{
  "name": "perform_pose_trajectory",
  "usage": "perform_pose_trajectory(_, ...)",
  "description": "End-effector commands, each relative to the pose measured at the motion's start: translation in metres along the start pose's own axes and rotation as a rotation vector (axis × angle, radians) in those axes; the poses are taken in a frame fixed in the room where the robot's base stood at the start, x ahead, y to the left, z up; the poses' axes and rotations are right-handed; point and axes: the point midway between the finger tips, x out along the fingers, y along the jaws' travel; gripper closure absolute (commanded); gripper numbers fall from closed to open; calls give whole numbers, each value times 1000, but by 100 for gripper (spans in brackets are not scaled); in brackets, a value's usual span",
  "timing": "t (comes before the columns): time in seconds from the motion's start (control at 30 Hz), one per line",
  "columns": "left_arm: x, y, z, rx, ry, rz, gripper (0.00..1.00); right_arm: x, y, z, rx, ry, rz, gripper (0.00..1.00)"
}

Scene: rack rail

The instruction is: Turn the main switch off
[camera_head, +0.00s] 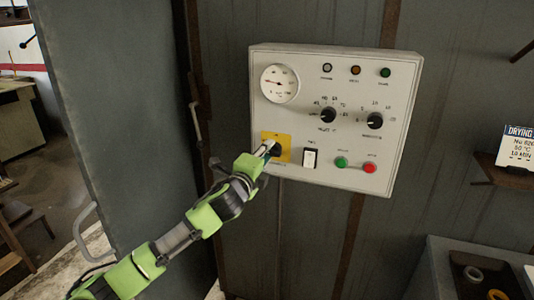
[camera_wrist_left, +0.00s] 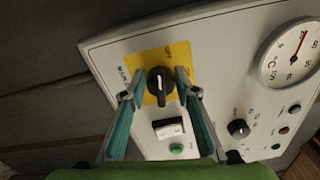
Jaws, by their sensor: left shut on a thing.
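The main switch is a black rotary knob (camera_wrist_left: 161,82) on a yellow plate (camera_head: 284,141) at the lower left of the white control panel (camera_head: 340,62). My left gripper (camera_head: 266,149) reaches it from the lower left in the head view and partly covers it. In the wrist view, its two teal-padded fingers stand on either side of the knob, shut on it. The knob's handle points downward in the wrist view, with a white mark on it. Lettering beside the knob is too small to read surely. My right gripper is in neither view.
The panel also carries a dial gauge (camera_head: 280,83), two black knobs (camera_head: 328,115), a rocker switch (camera_head: 310,158), green (camera_head: 341,162) and red (camera_head: 369,167) buttons and several lamps. An open grey door (camera_head: 120,110) stands left. A grey bench (camera_head: 435,270) is at lower right.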

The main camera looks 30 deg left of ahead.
Motion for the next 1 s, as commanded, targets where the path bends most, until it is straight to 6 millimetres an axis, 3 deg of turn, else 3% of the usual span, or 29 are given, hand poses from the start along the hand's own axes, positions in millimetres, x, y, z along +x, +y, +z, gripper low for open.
perform_pose_trajectory(0.4,0,3,0,-171,-1,2,93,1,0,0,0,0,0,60)
perform_pose_trajectory(0.93,0,4,0,-190,0,2,93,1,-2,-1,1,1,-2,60)
perform_pose_trajectory(0.97,0,4,0,-190,0,2,64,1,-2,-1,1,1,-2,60)
perform_pose_trajectory(1.0,0,4,0,-190,0,2,55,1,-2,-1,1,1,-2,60)
